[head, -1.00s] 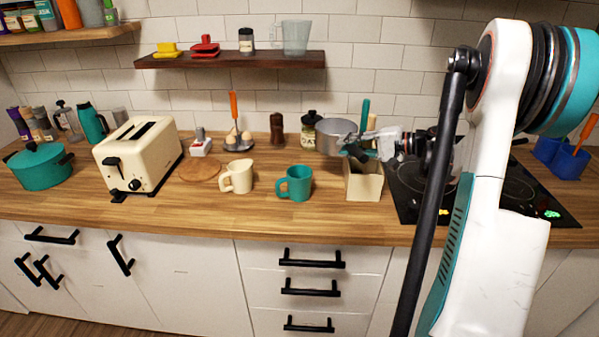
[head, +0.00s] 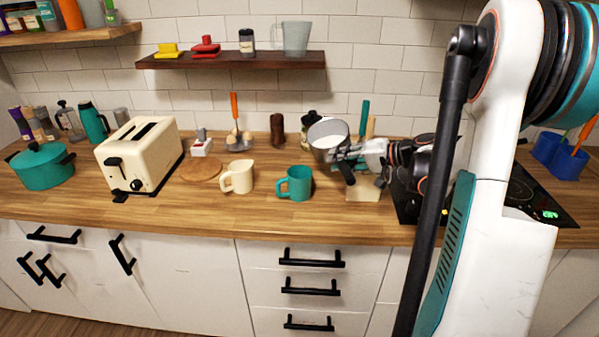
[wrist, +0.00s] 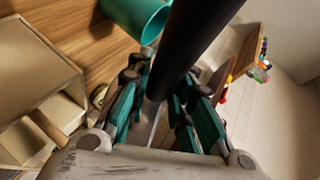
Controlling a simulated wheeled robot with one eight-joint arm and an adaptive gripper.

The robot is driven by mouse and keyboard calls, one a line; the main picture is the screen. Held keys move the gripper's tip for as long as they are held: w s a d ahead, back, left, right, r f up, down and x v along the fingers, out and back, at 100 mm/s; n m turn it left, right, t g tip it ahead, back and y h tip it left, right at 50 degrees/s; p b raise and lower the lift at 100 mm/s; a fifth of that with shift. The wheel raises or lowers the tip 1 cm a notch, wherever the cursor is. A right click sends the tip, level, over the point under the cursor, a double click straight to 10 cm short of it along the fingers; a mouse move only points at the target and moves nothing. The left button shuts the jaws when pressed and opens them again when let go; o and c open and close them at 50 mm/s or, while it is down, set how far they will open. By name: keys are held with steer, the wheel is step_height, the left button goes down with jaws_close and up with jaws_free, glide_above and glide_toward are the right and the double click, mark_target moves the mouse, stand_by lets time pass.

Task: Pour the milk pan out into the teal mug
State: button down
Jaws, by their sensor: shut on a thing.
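The milk pan (head: 326,133) is a small grey metal pan, held above the counter and tilted, with its opening partly facing the head camera. My gripper (head: 350,155) is shut on its handle; the dark handle (wrist: 195,40) runs between the fingers (wrist: 160,105) in the wrist view. The teal mug (head: 295,184) stands upright on the counter, to the left of and below the pan. It also shows in the wrist view (wrist: 138,18) at the top. The pan is up and to the right of the mug, apart from it. The pan's contents cannot be seen.
A cream jug (head: 238,177) stands left of the mug. A beige utensil box (head: 365,187) stands under my gripper, with the stove (head: 540,205) to the right. A jar (head: 309,124) is behind the pan. A wall shelf (head: 230,60) hangs above. The counter before the mug is clear.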

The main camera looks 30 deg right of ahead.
steer(key=shift+a+f+n+h, duration=0.4)
steer(key=shift+a+f+n, duration=0.1)
steer(key=shift+a+f, duration=0.1)
steer(key=shift+s, duration=0.1)
steer(key=shift+a+f, duration=0.2)
steer(key=shift+a+f+n+h, duration=0.2)
steer(key=shift+a+n+h, duration=0.05)
steer(key=shift+n+h, duration=0.05)
steer(key=shift+s+a+f, duration=0.1)
steer(key=shift+a+f, duration=0.1)
